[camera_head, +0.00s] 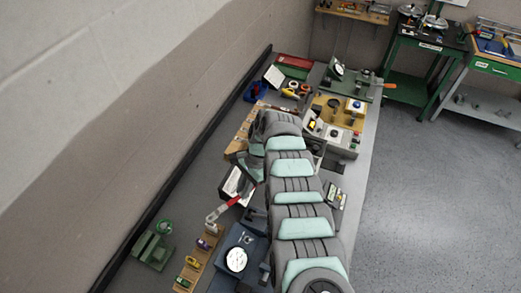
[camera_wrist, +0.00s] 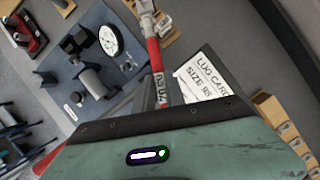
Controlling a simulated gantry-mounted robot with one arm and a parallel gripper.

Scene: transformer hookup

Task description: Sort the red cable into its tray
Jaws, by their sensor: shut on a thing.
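The red cable (camera_wrist: 154,62) runs out from my gripper (camera_wrist: 160,108) in the wrist view, with a metal lug at its far end and dark marking on its sleeve. Another red piece (camera_wrist: 46,160), likely the same cable, shows at the lower left. In the head view the lug end of the cable (camera_head: 223,207) sticks out below my gripper (camera_head: 246,172). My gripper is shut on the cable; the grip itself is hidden. A red tray (camera_head: 294,60) lies at the far end of the bench, apart from my gripper, beside a green one (camera_head: 291,71).
A white lug card (camera_wrist: 203,82) lies under my gripper. A blue fixture with a round dial (camera_head: 236,259) and a wooden rack (camera_head: 199,256) stand at the near end. A blue bin (camera_head: 255,92) is by the wall. A yellow fixture (camera_head: 337,112) stands right of my arm.

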